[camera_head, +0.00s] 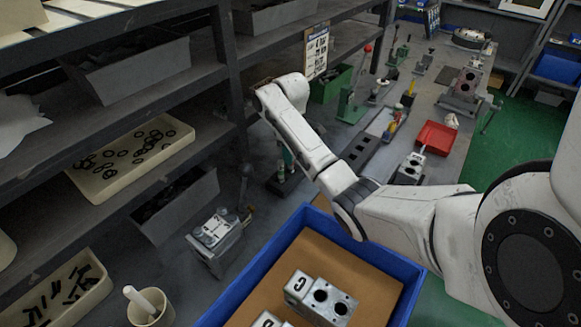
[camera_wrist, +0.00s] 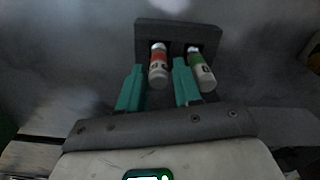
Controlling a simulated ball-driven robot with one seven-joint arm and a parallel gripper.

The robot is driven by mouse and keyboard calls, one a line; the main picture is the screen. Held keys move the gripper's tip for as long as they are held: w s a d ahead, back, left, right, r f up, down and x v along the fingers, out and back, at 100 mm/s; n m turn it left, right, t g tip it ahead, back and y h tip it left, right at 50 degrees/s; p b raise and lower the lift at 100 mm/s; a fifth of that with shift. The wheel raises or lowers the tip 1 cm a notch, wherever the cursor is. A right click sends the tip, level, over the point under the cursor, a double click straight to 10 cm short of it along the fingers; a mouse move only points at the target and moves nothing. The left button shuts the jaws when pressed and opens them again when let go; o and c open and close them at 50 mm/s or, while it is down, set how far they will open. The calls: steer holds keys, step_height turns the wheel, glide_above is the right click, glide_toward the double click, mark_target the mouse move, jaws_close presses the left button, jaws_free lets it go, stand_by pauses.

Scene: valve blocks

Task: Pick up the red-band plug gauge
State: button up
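The red-band plug gauge (camera_wrist: 158,65) is a pale cylinder with a red band, seen in the wrist view. Its far end is at a dark holder block (camera_wrist: 178,32). A green-band gauge (camera_wrist: 201,72) sits beside it on the right in the same block. My gripper (camera_wrist: 158,86) has two teal fingers, spread apart. The red-band gauge lies between them in the picture, with the right finger between the two gauges. I cannot tell whether either finger touches a gauge. In the head view, my arm reaches down to the bench, and the gauges are too small to tell apart.
A blue bin (camera_head: 258,272) with metal valve blocks (camera_head: 320,297) stands in front. A grey shelf with a cream tray of rings (camera_head: 172,124) is at left. A metal block (camera_head: 214,236) and a cup (camera_head: 150,309) are near. A red tray (camera_head: 436,138) lies farther along the bench.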

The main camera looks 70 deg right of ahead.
steer(key=shift+d+f, duration=0.1)
steer(key=shift+f, duration=2.05)
jaws_close()
